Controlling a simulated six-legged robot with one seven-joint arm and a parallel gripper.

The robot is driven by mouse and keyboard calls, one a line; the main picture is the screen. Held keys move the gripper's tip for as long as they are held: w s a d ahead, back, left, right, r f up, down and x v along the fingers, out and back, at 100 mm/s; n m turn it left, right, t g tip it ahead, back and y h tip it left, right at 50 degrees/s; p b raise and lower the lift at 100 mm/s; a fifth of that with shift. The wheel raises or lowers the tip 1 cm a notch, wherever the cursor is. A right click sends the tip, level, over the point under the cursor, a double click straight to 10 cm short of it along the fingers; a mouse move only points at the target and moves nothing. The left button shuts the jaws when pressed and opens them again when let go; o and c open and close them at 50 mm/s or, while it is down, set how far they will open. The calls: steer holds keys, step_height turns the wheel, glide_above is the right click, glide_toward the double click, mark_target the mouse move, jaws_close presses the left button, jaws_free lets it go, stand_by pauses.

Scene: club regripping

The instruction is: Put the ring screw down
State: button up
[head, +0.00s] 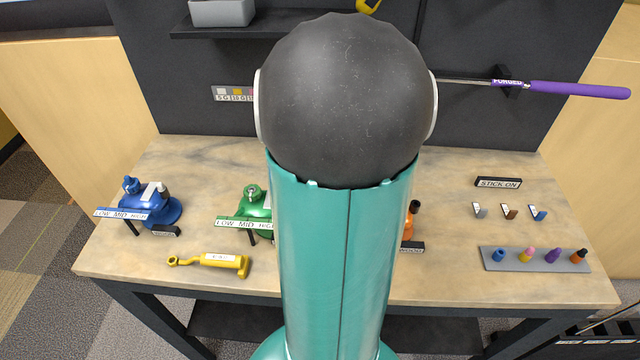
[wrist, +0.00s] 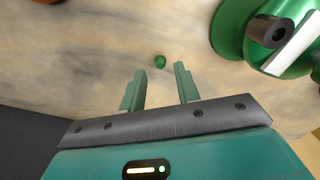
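My gripper (wrist: 160,68) is open in the wrist view, its two green fingers wide apart with nothing between them touching either one. The green device (wrist: 285,35) with a dark round socket is at the upper right of the wrist view. In the head view the green device (head: 250,204) stands behind a LOW MID HIGH label, partly covered by my arm. My gripper is hidden there.
The workbench (head: 180,165) also holds a blue device (head: 158,207), a yellow tool (head: 215,263) and a grey strip (head: 535,266) with several coloured pieces at right. A purple-handled club (head: 575,90) is at the back panel.

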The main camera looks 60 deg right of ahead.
step_height(320, 180, up, 9)
steer(key=w+a+r+n+t+h, duration=0.15)
steer(key=w+a, duration=0.25)
steer(key=a, duration=0.4)
steer(key=w+a+r+n+t, duration=0.1)
steer(key=w+a+r, duration=0.15)
steer(key=a, duration=0.55)
steer(key=s+a+n+t+y, duration=0.1)
steer(key=a+n+t, duration=0.2)
steer(key=a, duration=1.4)
steer(key=shift+s+a+r+n, duration=0.25)
steer(key=shift+s+a+n, duration=0.1)
steer(key=shift+n, duration=0.1)
steer(key=shift+o, duration=0.8)
steer(key=shift+s+a+y, duration=0.1)
steer(key=shift+a+y, duration=0.15)
steer(key=shift+a, duration=0.05)
steer(key=shift+s, duration=0.1)
